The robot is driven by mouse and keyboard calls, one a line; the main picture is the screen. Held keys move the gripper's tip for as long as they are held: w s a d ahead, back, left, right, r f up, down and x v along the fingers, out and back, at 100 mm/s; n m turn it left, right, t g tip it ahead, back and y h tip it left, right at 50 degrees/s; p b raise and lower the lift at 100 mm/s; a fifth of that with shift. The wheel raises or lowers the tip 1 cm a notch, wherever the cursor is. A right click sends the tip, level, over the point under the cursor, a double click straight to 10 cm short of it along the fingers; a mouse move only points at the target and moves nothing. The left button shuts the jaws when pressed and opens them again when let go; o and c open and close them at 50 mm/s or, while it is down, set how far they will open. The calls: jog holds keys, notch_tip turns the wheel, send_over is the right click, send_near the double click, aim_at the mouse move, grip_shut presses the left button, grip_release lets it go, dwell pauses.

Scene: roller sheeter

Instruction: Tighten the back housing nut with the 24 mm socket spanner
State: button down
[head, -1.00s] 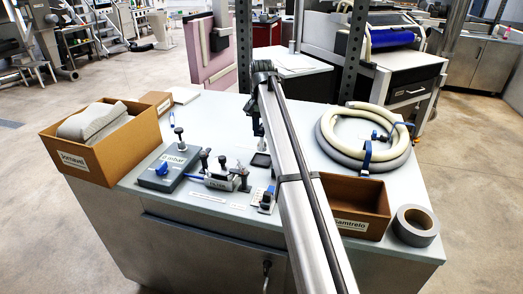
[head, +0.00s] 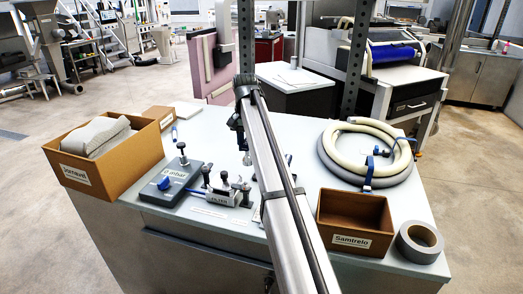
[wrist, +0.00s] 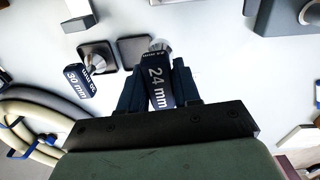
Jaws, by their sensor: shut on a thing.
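My gripper (wrist: 157,72) is shut on the 24 mm socket spanner (wrist: 158,90), whose dark label shows between the fingers in the wrist view; its metal socket end points away from me. In the head view my arm mostly hides the gripper (head: 237,123), which is over the back middle of the table. The filter unit (head: 221,196), with several dark upright parts, stands on the table left of my arm. I cannot tell which part is the back housing nut. The 30 mm spanner (wrist: 78,82) is left of the gripper in the wrist view, by dark square pads.
A grey plate with a gauge label (head: 174,184) is left of the filter unit. An open box with grey cloth (head: 125,163) stands at the left edge. A coiled hose (head: 345,178), an empty box (head: 350,243) and a tape roll (head: 418,243) are on the right.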

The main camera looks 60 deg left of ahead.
jog(key=s+a+r+n, duration=0.1)
jog(key=s+r+n, duration=0.1)
jog(key=s+r, duration=0.2)
jog(key=s+a+r+n, duration=0.1)
jog(key=s+r+n, duration=0.2)
jog(key=s, duration=0.7)
jog(key=shift+s+a+r, duration=0.25)
jog(key=shift+a+r, duration=0.1)
jog(key=shift+r, duration=0.05)
jog(key=shift+f, duration=0.1)
jog(key=shift+f, duration=2.1)
jog(key=shift+f, duration=1.4)
jog(key=shift+m, duration=1.6)
